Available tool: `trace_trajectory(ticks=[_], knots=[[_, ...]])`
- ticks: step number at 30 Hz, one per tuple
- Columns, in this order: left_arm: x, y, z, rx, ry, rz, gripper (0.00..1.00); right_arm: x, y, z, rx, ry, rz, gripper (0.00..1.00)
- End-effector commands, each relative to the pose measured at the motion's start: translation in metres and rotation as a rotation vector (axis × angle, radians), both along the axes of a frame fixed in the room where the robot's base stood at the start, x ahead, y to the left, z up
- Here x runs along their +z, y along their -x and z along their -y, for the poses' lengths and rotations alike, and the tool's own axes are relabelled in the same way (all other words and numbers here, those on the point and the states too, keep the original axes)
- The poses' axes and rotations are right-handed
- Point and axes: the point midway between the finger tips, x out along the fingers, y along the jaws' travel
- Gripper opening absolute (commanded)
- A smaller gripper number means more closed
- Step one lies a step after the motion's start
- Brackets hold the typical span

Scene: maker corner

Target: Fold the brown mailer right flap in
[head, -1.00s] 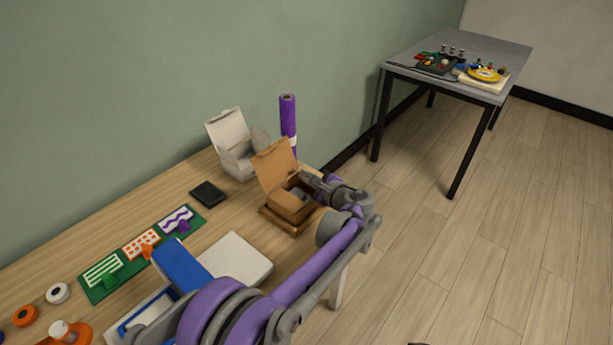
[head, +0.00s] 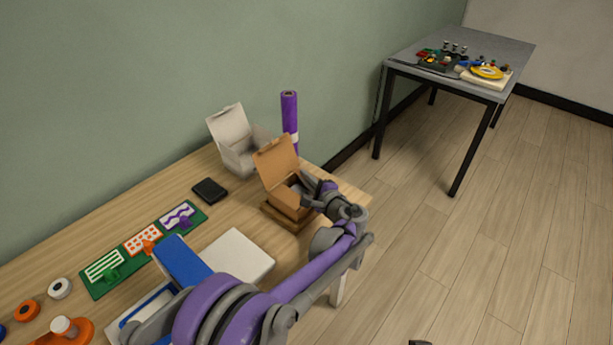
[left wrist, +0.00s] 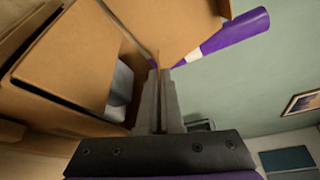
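The brown mailer (head: 286,202) stands on a brown wooden base (head: 284,219) near the far end of the workbench, its lid (head: 274,160) raised. Something grey shows inside it. My left gripper (head: 308,180) is at the mailer's right side; its arm hides part of that side. In the left wrist view the left gripper's fingers (left wrist: 161,75) are together, with no object visible between them. Brown cardboard panels (left wrist: 65,60) fill the left of that view and the lid (left wrist: 165,25) is ahead. I cannot tell the right flap's exact angle. My right gripper is not in view.
An open white box (head: 236,150) and a purple roll (head: 289,115) stand behind the mailer. A black item (head: 209,190), a green mat (head: 140,246) and a white box (head: 239,256) lie nearer. A grey table (head: 470,60) stands apart at the right.

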Motion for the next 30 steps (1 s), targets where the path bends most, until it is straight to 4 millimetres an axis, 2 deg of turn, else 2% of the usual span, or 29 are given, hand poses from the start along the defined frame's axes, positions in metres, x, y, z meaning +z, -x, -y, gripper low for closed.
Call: trace_trajectory(ticks=[6,9,11,12,23,30], knots=[[0.0,0.0,0.0,0.0,-0.001,-0.001,0.0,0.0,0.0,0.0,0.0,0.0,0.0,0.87],[0.0,0.0,0.0,0.0,-0.002,-0.001,0.21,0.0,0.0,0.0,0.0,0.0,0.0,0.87],[0.0,0.0,0.0,0.0,-0.001,-0.002,0.31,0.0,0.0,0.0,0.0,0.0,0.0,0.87],[0.0,0.0,0.0,0.0,-0.001,-0.002,0.33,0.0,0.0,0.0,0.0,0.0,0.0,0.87],[0.003,-0.001,0.001,0.001,-0.032,-0.043,0.33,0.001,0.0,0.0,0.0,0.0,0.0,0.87],[0.011,-0.006,0.005,0.0,-0.171,-0.236,0.33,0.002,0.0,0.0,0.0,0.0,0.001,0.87]])
